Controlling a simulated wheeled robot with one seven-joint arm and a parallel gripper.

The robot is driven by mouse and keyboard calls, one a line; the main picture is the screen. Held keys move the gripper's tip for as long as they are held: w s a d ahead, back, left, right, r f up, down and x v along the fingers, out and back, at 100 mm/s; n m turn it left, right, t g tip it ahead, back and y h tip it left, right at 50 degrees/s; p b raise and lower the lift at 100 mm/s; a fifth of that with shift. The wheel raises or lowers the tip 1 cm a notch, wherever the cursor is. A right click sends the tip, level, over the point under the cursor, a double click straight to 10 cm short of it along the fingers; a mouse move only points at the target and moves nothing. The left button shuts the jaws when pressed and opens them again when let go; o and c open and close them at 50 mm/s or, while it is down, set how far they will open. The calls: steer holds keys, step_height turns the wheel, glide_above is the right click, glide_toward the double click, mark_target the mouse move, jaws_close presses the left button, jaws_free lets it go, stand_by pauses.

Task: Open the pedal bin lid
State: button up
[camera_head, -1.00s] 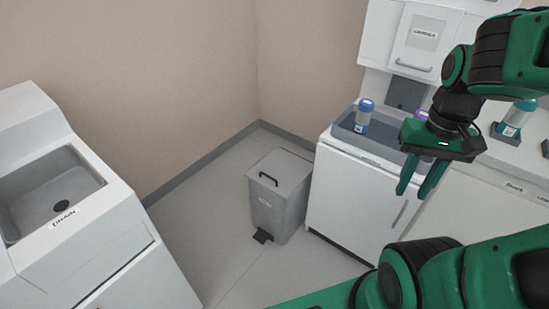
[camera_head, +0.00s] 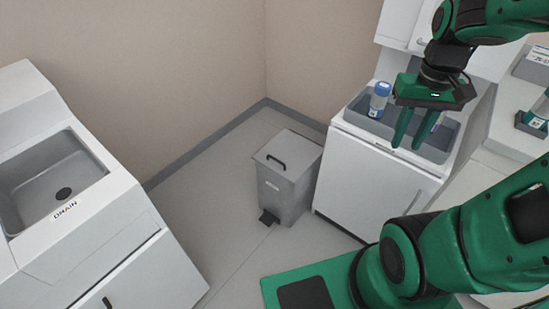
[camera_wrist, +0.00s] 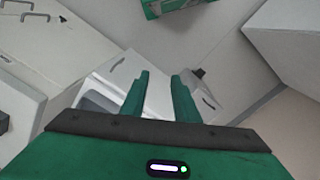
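The grey pedal bin (camera_head: 286,197) stands upright on the floor in the head view, left of a white cabinet. Its flat lid (camera_head: 290,147) is closed and carries a black handle (camera_head: 277,161). Its black pedal (camera_head: 268,217) sticks out low at the front. My gripper (camera_head: 407,146) is raised to the right of the bin, appearing over the cabinet in the picture. It is open and empty, well apart from the bin. In the wrist view, my fingers (camera_wrist: 163,74) are spread, and the bin (camera_wrist: 207,100) shows partly behind the right finger.
A white cabinet (camera_head: 365,185) with a grey tray top and a blue-capped bottle (camera_head: 379,101) stands right beside the bin. A white sink unit (camera_head: 110,215) marked DRAIN stands at left. The floor (camera_head: 220,215) between sink and bin is clear. My green base shows at the bottom.

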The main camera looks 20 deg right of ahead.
steer(key=w+a+f+n, duration=0.1)
steer(key=w+f+n, duration=0.25)
steer(key=w, duration=1.15)
steer(key=n+t+h, duration=0.1)
steer(key=n, duration=0.8)
glide_above(276, 160)
steer(key=s+a, duration=0.1)
steer(key=a, duration=0.1)
step_height(276, 160, down, 31)
steer(key=shift+m, duration=0.25)
steer(key=f, duration=0.3)
steer(key=d+f, duration=0.1)
steer(key=f, duration=0.3)
steer(key=w+d+f, duration=0.1)
steer(key=f, duration=0.2)
steer(key=shift+f, duration=0.25)
jaws_close()
